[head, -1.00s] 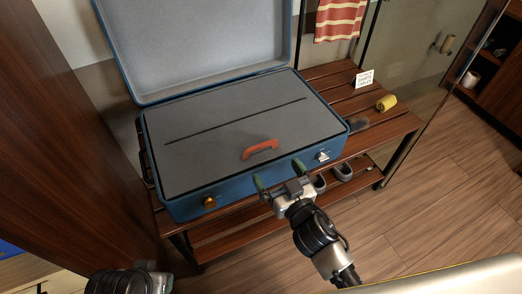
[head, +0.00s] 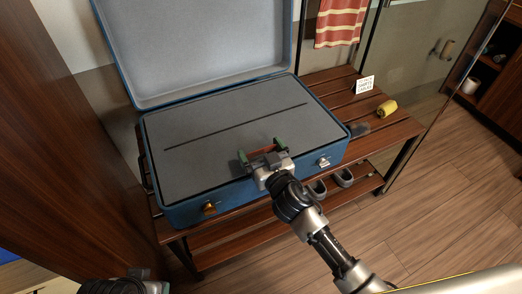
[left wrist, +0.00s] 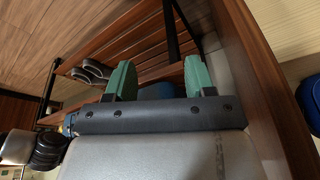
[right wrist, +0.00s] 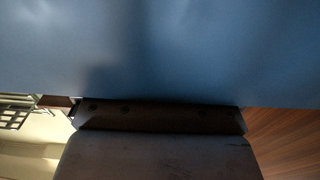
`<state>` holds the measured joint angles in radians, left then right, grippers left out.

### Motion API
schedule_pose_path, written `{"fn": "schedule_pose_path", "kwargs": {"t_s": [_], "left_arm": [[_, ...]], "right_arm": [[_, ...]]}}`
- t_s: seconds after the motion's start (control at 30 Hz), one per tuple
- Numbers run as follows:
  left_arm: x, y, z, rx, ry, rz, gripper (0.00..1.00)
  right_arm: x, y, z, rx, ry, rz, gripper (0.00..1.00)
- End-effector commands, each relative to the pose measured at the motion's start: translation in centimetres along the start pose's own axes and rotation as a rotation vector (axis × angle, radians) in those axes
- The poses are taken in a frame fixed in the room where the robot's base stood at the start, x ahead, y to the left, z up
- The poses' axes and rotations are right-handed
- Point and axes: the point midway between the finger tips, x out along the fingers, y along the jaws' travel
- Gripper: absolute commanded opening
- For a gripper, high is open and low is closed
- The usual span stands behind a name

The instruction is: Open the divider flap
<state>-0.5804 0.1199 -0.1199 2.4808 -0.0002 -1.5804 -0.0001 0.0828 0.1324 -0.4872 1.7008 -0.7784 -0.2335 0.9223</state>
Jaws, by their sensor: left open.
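An open blue suitcase (head: 187,213) lies on a slatted wooden bench, its lid (head: 200,45) raised at the back. A flat grey divider flap (head: 190,165) covers the suitcase's inside, with a dark slit across it. A red handle (head: 263,151) sits near the flap's front edge. My right gripper (head: 262,152) is at the handle, its green fingers apart, one near each end of it; whether they touch it is unclear. The right wrist view is filled mostly by blue surface, fingers hidden. My left gripper (left wrist: 158,70) is open and empty, low at the left beside the bench.
The slatted bench (head: 390,131) holds a small white sign (head: 365,83) and a yellow roll (head: 387,108) right of the suitcase. Grey slippers (head: 342,177) are on the lower shelf. A tall wooden panel (head: 60,120) stands close on the left. Floor at the right is clear.

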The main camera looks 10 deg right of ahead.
Motion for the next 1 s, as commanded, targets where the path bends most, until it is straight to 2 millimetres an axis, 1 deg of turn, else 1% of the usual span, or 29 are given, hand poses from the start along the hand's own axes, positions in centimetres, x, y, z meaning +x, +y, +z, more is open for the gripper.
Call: {"fn": "schedule_pose_path", "kwargs": {"t_s": [0.03, 0.3, 0.33, 0.6, 0.7, 0.77, 0.87, 1.0], "left_arm": [[0.0, 0.0, 0.0, 0.000, 0.000, 0.000, 0.54], [0.0, 0.0, 0.0, 0.000, 0.000, 0.000, 0.54], [0.0, 0.0, 0.0, 0.000, 0.000, 0.000, 0.54], [0.0, 0.0, -0.2, 0.000, 0.003, 0.000, 0.54], [1.6, 0.1, -0.3, 0.001, -0.010, 0.002, 0.54], [2.4, 0.1, -0.3, 0.002, -0.015, 0.003, 0.54], [4.7, 0.2, -0.1, 0.003, -0.029, 0.005, 0.54], [8.6, 0.4, 0.7, 0.006, -0.051, 0.009, 0.54]], "right_arm": [[0.0, 0.0, 0.0, 0.000, 0.000, 0.000, 0.88], [0.0, 0.0, 0.0, 0.000, 0.000, 0.000, 0.46], [0.0, 0.0, 0.0, 0.000, 0.000, 0.000, 0.45], [0.0, 0.0, -0.3, 0.001, -0.005, 0.000, 0.45], [0.0, 0.0, -0.6, 0.001, -0.010, 0.000, 0.45], [0.0, 0.0, -0.8, 0.001, -0.015, -0.001, 0.45], [0.1, 0.0, -1.2, 0.000, -0.025, -0.001, 0.44], [0.1, 0.0, -1.8, 0.001, -0.043, 0.000, 0.44]]}}
